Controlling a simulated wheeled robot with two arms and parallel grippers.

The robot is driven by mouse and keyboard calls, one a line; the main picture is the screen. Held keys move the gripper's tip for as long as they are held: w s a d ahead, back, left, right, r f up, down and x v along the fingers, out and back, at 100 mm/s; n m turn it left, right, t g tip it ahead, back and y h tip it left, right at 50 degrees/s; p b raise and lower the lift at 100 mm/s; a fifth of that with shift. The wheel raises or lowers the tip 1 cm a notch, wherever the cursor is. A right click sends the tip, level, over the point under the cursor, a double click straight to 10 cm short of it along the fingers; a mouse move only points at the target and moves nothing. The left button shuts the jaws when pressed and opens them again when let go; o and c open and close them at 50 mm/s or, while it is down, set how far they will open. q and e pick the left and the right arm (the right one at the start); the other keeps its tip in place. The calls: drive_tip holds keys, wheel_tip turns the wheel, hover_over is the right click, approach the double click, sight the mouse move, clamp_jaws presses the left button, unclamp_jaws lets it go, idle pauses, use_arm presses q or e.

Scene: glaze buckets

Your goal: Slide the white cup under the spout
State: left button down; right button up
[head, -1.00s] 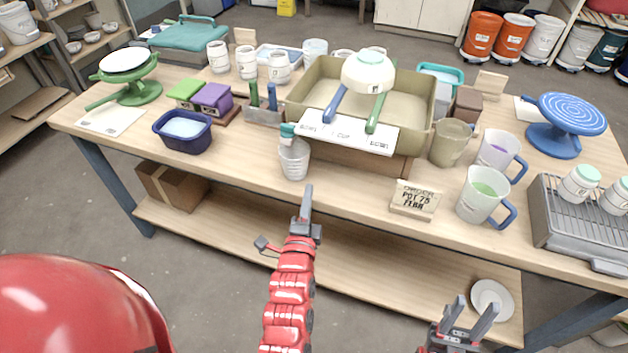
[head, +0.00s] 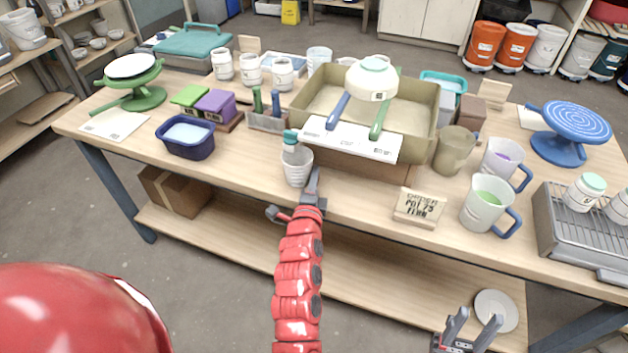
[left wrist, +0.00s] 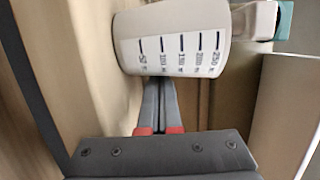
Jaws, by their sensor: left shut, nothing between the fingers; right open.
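The white cup (head: 297,168) stands upright at the table's front edge, left of centre. In the left wrist view the cup (left wrist: 172,40) appears sideways with printed volume marks. I cannot make out a distinct spout. My left gripper (head: 315,174) is shut and empty, just right of the cup's near side. In the left wrist view its closed fingers (left wrist: 158,92) reach the cup's side; I cannot tell whether they touch. My right gripper (head: 474,322) is open and empty, low in front of the table.
A tan basin (head: 421,105) with a white bowl (head: 371,80) across it stands behind and right of the cup.

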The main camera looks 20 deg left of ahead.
use_arm(q)
drive_tip(key=shift+s+a, duration=0.45)
drive_tip(key=shift+a, duration=0.25)
